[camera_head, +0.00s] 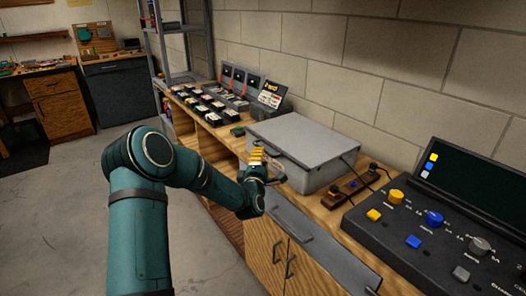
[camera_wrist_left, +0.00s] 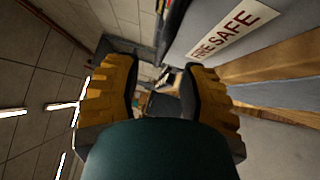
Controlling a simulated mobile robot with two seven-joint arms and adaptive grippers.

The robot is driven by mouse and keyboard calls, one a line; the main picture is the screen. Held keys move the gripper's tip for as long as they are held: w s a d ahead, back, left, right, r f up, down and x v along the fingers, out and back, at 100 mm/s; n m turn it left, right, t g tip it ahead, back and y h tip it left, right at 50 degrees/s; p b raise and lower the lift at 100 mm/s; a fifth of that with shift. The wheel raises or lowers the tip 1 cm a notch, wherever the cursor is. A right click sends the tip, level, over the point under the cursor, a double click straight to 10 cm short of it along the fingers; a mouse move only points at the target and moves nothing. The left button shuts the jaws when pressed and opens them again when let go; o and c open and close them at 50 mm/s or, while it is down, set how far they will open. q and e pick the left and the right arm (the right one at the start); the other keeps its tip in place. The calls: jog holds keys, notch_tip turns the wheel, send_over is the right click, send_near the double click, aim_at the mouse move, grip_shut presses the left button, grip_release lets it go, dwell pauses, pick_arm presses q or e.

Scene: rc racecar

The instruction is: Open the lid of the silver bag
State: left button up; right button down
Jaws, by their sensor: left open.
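The silver bag (camera_head: 303,142) is a box-like grey case with a closed flat lid, standing on the wooden workbench. My left gripper (camera_head: 262,163) is at the case's front left side, with its yellow fingers close to the front edge of the lid. In the left wrist view, the open fingers (camera_wrist_left: 163,75) stand apart with no object clearly held between them. The case's grey front, with a "FIRE SAFE" label (camera_wrist_left: 222,36), is at the upper right there. Whether a finger touches the lid cannot be told. My right gripper is not in view.
A black control panel (camera_head: 440,230) with coloured knobs is at the right. A wooden power strip (camera_head: 350,187) lies just right of the case. Small black bins (camera_head: 212,105) and a metal shelf (camera_head: 182,55) are behind. A grey drawer front (camera_head: 318,245) is below.

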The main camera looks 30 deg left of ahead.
pick_arm(q)
jog(key=shift+x, duration=2.6)
grip_shut()
